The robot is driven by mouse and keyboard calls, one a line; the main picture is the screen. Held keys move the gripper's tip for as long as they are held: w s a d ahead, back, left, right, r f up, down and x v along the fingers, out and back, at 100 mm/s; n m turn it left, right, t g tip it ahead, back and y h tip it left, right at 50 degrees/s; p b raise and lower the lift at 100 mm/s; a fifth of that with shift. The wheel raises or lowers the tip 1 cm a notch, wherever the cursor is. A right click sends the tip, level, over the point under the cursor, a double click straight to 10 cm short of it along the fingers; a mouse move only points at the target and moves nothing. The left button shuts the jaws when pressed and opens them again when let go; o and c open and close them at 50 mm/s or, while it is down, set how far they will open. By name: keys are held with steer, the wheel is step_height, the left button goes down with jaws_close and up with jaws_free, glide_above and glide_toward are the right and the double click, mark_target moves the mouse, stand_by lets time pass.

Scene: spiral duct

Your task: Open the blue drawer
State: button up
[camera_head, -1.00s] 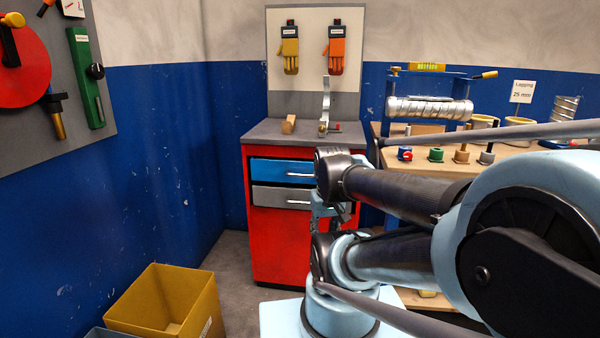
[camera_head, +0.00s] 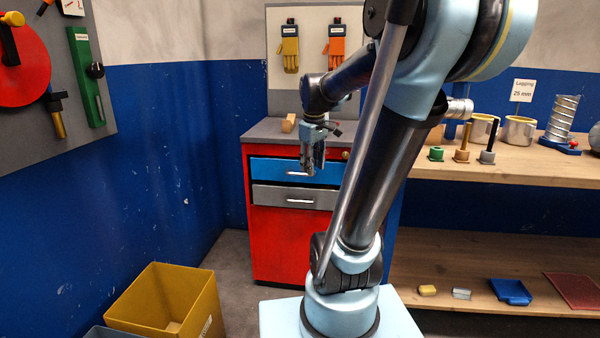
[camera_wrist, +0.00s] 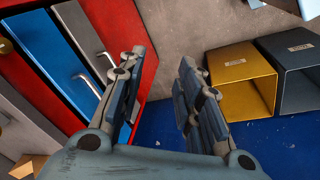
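The blue drawer (camera_head: 270,168) is the upper drawer of a red cabinet (camera_head: 280,245). Its front looks flush or nearly flush with the cabinet, and a silver bar handle (camera_head: 296,174) shows on it. In the wrist view the blue drawer (camera_wrist: 52,52) lies at the left, with its handle (camera_wrist: 86,82) left of the near finger. My gripper (camera_head: 313,170) hangs in front of the drawer's right half, close to the handle's right end. In the wrist view my gripper (camera_wrist: 162,62) is open and empty; no contact with the handle shows.
A grey drawer (camera_head: 290,197) sits just below the blue one. A wooden block (camera_head: 288,123) is on the cabinet top. A yellow bin (camera_head: 165,305) stands on the floor at left. A wooden workbench (camera_head: 540,165) with several parts is at right. Floor before the cabinet is partly clear.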

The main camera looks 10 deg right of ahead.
steer(key=w+r+n, duration=0.3)
steer(key=w+n, duration=0.4)
steer(key=w, duration=1.6)
steer(key=f, duration=0.5)
steer(key=w+f, duration=0.1)
steer(key=f, duration=0.4)
steer(key=w+f, duration=0.1)
steer(key=f, duration=0.4)
steer(key=shift+w+d+f, duration=0.1)
steer(key=shift+w+f, duration=0.1)
steer(key=shift+f, duration=0.2)
jaws_close()
